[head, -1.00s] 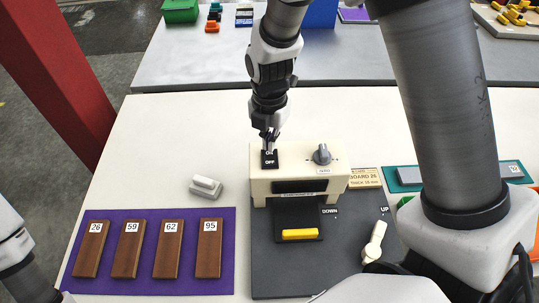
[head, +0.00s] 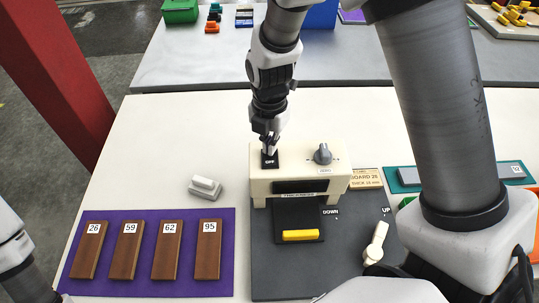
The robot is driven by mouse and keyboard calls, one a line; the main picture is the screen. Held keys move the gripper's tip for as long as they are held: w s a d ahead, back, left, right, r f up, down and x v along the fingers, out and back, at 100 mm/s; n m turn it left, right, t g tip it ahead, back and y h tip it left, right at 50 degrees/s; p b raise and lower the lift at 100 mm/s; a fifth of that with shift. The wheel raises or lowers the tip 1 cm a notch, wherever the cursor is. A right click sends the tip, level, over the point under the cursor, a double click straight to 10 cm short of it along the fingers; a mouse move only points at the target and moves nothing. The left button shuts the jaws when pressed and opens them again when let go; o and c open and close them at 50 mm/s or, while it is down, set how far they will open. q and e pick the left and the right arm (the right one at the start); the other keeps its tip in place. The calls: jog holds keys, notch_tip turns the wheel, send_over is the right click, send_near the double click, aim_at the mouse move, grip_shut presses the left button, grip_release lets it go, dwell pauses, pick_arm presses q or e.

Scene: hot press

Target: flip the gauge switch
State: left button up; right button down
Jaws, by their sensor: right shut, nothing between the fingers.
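The black gauge switch (head: 270,163) is on the top left of the cream gauge housing (head: 325,186). Its OFF label shows; the part above it is hidden behind my fingertips. My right gripper (head: 268,149) is shut and empty, pointing down at the switch's upper end. It looks in contact with the switch, but I cannot be sure. A grey knob (head: 322,154) sits to the right on the same housing. My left gripper (head: 64,297) shows only in part at the bottom left corner, and its jaws cannot be made out.
Several numbered brown boards (head: 208,252) lie on a purple mat (head: 227,289). A small white block (head: 205,187) stands left of the housing. A white lever (head: 376,241) is on the dark base (head: 285,281) between DOWN and UP.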

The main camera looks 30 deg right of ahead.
jog(key=shift+f, duration=0.3)
jog(key=shift+r, duration=0.1)
notch_tip(320, 180, up, 7)
jog(key=p, duration=0.6)
dwell(0.4)
